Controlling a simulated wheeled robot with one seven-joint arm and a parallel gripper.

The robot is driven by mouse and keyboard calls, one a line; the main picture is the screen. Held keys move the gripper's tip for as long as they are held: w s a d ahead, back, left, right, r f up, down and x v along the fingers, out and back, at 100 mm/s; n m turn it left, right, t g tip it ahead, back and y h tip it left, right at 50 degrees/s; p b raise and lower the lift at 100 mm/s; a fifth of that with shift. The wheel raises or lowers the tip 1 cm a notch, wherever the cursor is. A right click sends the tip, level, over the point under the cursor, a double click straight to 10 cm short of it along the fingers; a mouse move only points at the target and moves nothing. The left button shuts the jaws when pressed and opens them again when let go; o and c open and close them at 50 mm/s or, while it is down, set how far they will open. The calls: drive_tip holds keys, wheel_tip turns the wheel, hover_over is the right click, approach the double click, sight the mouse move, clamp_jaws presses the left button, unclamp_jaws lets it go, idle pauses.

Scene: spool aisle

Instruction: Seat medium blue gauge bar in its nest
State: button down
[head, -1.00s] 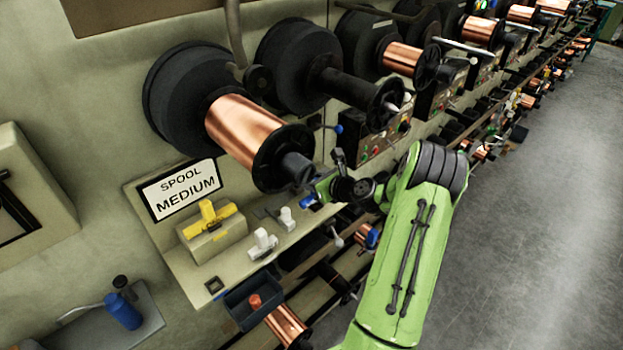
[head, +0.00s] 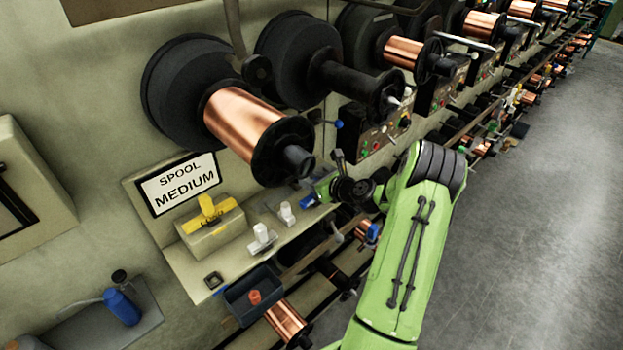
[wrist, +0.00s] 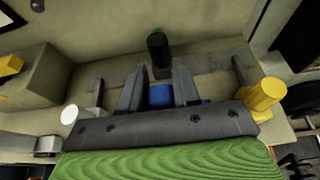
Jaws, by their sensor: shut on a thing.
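My gripper (wrist: 160,91) is shut on the blue gauge bar (wrist: 161,97); only a small blue part shows between its dark fingers in the wrist view. In the head view the blue bar (head: 308,201) is at the tip of my gripper, over the right end of the beige shelf (head: 225,262). A black upright cylinder (wrist: 158,46) stands just beyond the fingertips. Dark flat strips lie on the shelf around it. I cannot tell which part is the bar's nest, nor whether the bar touches the shelf.
A white-topped piece (wrist: 70,115) is left of my gripper and a yellow cylinder (wrist: 262,95) is right. In the head view, a yellow piece (head: 210,210) sits on a beige block, two white pieces stand nearby, and a copper spool (head: 243,122) overhangs the shelf.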

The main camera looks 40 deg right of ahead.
drive_tip(key=shift+f, duration=0.25)
drive_tip(key=c, duration=0.7)
unclamp_jaws()
drive_tip(key=shift+c, duration=0.2)
drive_tip(key=p+v, duration=0.2)
drive_tip(key=v, duration=1.3)
drive_tip(key=shift+s+r, duration=0.2)
drive_tip(key=shift+s, duration=0.15)
